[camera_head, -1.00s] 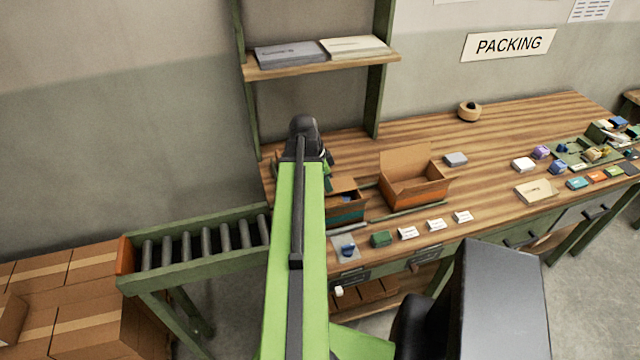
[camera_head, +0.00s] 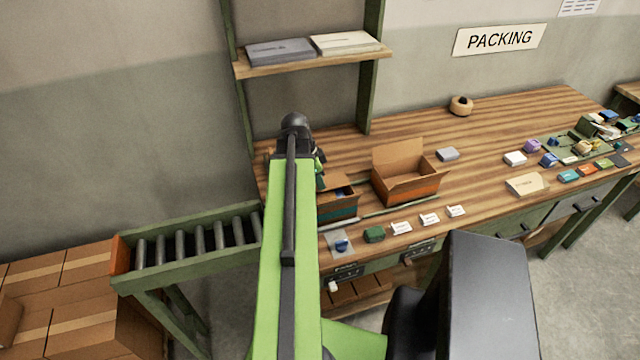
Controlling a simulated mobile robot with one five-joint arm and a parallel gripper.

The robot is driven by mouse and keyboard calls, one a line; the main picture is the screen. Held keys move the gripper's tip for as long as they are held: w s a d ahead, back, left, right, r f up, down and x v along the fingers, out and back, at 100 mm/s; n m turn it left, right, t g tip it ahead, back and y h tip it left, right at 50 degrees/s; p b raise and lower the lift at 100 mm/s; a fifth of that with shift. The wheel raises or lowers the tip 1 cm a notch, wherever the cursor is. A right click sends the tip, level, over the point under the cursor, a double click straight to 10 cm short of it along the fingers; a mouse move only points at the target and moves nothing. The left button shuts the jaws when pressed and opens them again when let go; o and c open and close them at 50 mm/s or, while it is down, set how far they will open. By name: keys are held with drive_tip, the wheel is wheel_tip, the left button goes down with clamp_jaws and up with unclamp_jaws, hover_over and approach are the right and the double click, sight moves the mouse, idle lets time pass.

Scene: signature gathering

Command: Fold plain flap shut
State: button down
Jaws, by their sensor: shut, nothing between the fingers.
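Two open cardboard boxes stand on the packing table. The box with a teal band (camera_head: 338,209) is at the left, partly hidden behind my arm; its inside is dark with something blue in it. The box with an orange band (camera_head: 412,190) is to its right, with a plain back flap (camera_head: 398,156) standing up and a lower flap sticking out at the right. My gripper (camera_head: 320,182) shows only as a sliver beside the arm, at the left edge of the teal-banded box. It is shut and empty; its tips are mostly hidden, and I cannot tell whether it touches a flap.
Small white cards (camera_head: 429,219), a green block (camera_head: 374,235) and a blue item on a pad line the table's front edge. A grey block (camera_head: 447,154) and a tape roll (camera_head: 461,106) lie behind. A roller conveyor (camera_head: 190,250) stands left. The table's middle is clear.

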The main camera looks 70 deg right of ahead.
drive_tip(key=a+r+p, duration=0.3)
drive_tip(key=r+p, duration=1)
drive_tip(key=shift+w+a+r, duration=0.15)
drive_tip(key=shift+w+r, duration=0.05)
drive_tip(key=shift+w, duration=0.25)
drive_tip(key=shift+w, duration=0.1)
